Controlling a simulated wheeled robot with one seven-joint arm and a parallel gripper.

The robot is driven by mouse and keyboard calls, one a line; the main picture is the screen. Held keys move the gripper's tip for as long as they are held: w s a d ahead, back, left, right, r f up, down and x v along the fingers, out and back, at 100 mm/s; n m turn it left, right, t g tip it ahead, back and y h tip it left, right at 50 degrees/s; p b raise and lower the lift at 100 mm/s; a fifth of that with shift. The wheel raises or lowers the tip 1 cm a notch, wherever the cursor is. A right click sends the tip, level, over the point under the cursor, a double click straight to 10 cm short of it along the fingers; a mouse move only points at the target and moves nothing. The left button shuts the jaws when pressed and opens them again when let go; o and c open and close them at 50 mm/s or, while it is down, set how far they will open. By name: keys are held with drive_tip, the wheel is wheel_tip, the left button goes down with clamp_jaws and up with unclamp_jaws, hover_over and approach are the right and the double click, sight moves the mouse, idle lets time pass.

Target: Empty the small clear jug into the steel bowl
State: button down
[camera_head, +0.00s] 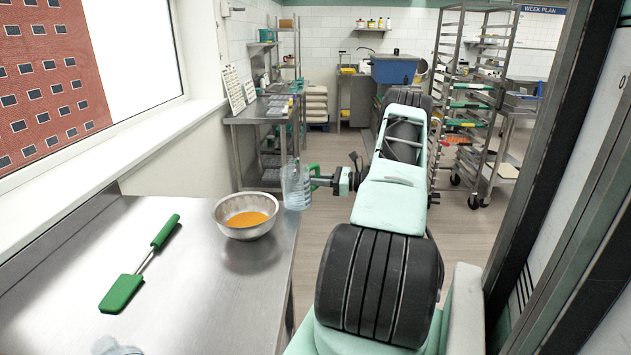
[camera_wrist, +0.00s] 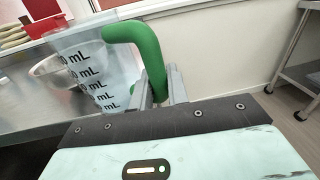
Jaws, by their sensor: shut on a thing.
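The small clear jug (camera_head: 296,187) has a green handle and hangs upright, or nearly so, beside the right rim of the steel bowl. In the wrist view the jug (camera_wrist: 92,72) shows black mL marks, and its green handle (camera_wrist: 146,52) sits between my fingers. My gripper (camera_head: 322,180) is shut on that handle. The steel bowl (camera_head: 228,226) stands on the steel table with orange stuff in its bottom. In the wrist view the bowl (camera_wrist: 48,68) shows partly behind the jug. I cannot tell what the jug holds.
A green spatula (camera_head: 140,264) lies on the steel table (camera_head: 190,290) left of the bowl. A clear bluish object (camera_head: 115,346) is cut off at the table's front edge. A window sill runs along the left. A rack trolley (camera_head: 470,110) stands behind on the right.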

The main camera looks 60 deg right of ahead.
drive_tip(key=shift+w+a+r+n+g+p, duration=0.15)
drive_tip(key=shift+a+r+n+g+p, duration=0.15)
drive_tip(key=shift+r+p, duration=0.4)
drive_tip(key=shift+w+a+r+n+g+p, duration=0.1)
drive_tip(key=shift+a+r+n+g+p, duration=0.1)
drive_tip(key=shift+a+r+n+p, duration=0.35)
drive_tip(key=shift+d+h, duration=0.1)
drive_tip(key=shift+h, duration=0.2)
drive_tip(key=shift+w+a+r+n+p, duration=0.1)
drive_tip(key=shift+a+r+n+p, duration=0.15)
drive_tip(key=shift+a+r+p, duration=0.3)
drive_tip(key=shift+w+a+r+n+g, duration=0.15)
drive_tip(key=shift+a+r+n+g, duration=0.15)
drive_tip(key=shift+r+g, duration=0.15)
drive_tip(key=shift+r+p, duration=0.1)
drive_tip(key=shift+p, duration=0.2)
